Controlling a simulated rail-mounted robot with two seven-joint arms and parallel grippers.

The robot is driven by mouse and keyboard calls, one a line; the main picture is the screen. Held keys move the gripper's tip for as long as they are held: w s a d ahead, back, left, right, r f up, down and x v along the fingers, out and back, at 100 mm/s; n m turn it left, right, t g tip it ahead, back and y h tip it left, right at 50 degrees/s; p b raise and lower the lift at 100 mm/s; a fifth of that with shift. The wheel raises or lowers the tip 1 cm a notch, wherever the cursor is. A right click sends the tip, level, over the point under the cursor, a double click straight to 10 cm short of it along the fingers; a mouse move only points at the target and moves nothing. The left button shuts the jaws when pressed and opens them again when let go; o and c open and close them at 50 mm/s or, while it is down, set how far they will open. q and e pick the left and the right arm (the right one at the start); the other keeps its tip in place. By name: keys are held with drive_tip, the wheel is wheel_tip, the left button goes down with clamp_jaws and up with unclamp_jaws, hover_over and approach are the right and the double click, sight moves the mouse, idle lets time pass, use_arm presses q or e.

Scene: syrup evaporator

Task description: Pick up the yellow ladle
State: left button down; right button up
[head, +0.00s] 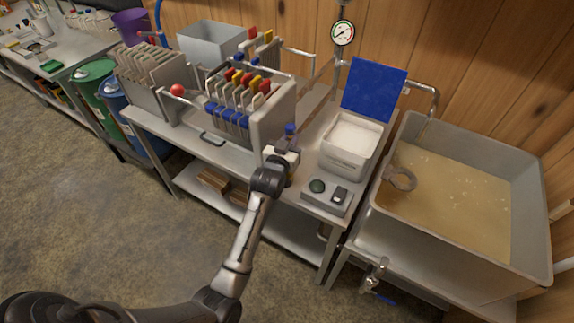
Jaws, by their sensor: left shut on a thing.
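I cannot make out a yellow ladle anywhere in the head view. My left gripper (287,152) is beside the right end of the filter press, above the steel bench. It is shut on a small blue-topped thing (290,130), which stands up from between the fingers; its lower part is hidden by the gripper. A grey-brown ring-shaped thing (401,180) is at the left wall of the vat (545,235); I cannot tell exactly what it is. My right gripper is out of view.
The filter press (268,122), with coloured tabs, stands left of my gripper. Right of it are a white-filled steel container (347,160) with a blue panel (373,90) behind, and a small grey device (327,195). The vat holds tan liquid. Floor in front is clear.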

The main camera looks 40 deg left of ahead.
sight(291, 125)
use_arm(q)
wheel_tip(291, 125, up, 9)
drive_tip(key=p, duration=0.3)
drive_tip(key=shift+r, duration=0.55)
idle(0.7)
